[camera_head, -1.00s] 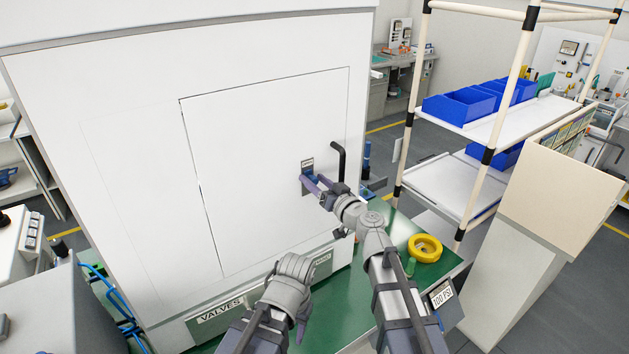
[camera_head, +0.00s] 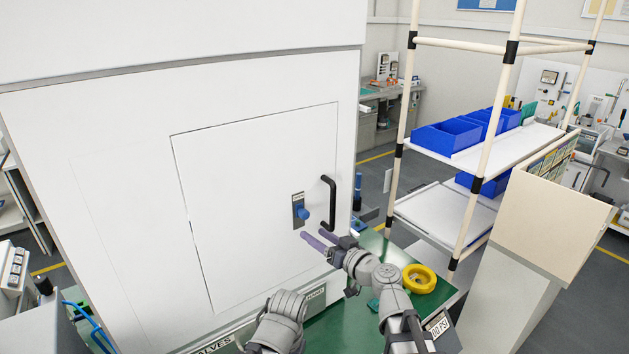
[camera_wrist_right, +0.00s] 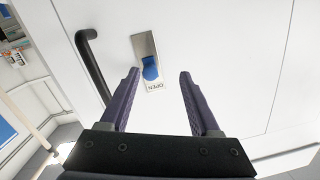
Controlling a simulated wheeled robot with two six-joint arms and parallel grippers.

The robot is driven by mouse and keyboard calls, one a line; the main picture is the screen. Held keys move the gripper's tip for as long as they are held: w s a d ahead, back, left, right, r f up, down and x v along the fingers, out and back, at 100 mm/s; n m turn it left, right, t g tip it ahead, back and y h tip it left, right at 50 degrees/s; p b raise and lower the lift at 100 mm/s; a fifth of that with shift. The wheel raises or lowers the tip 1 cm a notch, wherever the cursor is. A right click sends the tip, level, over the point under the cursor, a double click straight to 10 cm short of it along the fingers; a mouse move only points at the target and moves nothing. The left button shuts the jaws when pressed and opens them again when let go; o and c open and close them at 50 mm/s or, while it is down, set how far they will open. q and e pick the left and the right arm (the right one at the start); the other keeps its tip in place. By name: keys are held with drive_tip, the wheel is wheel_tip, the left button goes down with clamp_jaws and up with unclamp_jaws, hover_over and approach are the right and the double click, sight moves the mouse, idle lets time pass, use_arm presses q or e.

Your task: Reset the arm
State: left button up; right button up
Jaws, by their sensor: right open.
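My right gripper (camera_head: 314,236) is open and empty, a little below and in front of the blue knob (camera_head: 304,216) on the white press door (camera_head: 250,190). The knob sits on a small metal plate beside the black handle (camera_head: 331,203). In the right wrist view the two purple fingers (camera_wrist_right: 159,76) are spread apart, with the blue knob (camera_wrist_right: 151,70) between their tips in the picture, beyond them. A label there reads OPEN (camera_wrist_right: 155,87). The door looks closed. A grey part of my left arm shows at the bottom, but no left fingers are visible.
A yellow ring (camera_head: 419,279) lies on the green bench top (camera_head: 335,330) to the right of my right arm. A shelf rack with blue bins (camera_head: 447,136) and a beige cabinet (camera_head: 535,210) stand at the right. A grey box (camera_head: 30,325) is at lower left.

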drive_tip(key=s+d+f+g+h, duration=0.1)
drive_tip(key=s+f+g+h, duration=0.1)
drive_tip(key=s+f+g, duration=0.35)
drive_tip(key=s+f+g+h, duration=0.1)
drive_tip(key=s+f+g, duration=0.15)
drive_tip(key=f, duration=0.55)
drive_tip(key=s+d+f+m+g+h, duration=0.2)
drive_tip(key=s+d+f+h, duration=0.1)
drive_tip(key=s+d, duration=0.25)
drive_tip(key=s+d+f+m+g+h, duration=0.2)
drive_tip(key=s+d+f+h, duration=0.2)
drive_tip(key=d, duration=0.3)
drive_tip(key=s+a+n+g+h, duration=0.1)
drive_tip(key=s+a+n, duration=0.2)
drive_tip(key=s+a, duration=0.3)
drive_tip(key=a, duration=0.4)
drive_tip(key=shift+a+r+n+g+h, duration=0.2)
drive_tip(key=shift+n+g+h, duration=0.1)
drive_tip(key=shift+n, duration=0.1)
idle(0.4)
